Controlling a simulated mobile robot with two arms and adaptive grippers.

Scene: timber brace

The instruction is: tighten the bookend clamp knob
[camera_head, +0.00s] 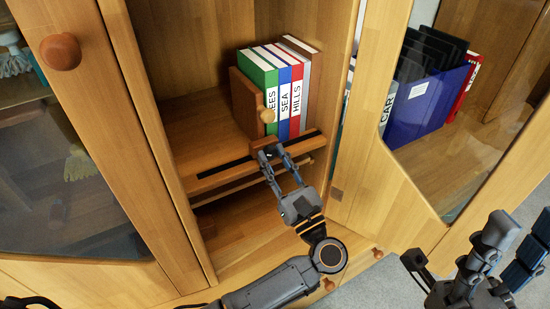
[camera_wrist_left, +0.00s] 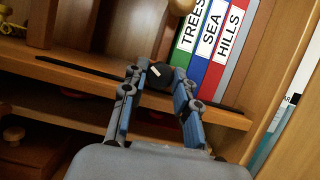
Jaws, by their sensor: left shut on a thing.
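The wooden bookend (camera_head: 246,104) stands on the shelf against the left side of the row of books, with a round pale wooden knob (camera_head: 267,116) on its front. That pale knob also shows at the top of the left wrist view (camera_wrist_left: 181,7). A black clamp knob (camera_wrist_left: 158,74) sits at the front edge of the shelf, below the books. My left gripper (camera_head: 268,151) is shut on this black knob, its fingertips on either side; they hide part of it. My right gripper (camera_head: 521,232) is at the lower right, in front of the cabinet, its fingers apart and empty.
Books (camera_head: 283,90) labelled TREES, SEA and HILLS stand upright on the shelf (camera_head: 205,150). A dark slot runs along its front. A glass door (camera_head: 60,200) is at left; blue binders (camera_head: 428,103) stand behind glass at right. The shelf left of the bookend is clear.

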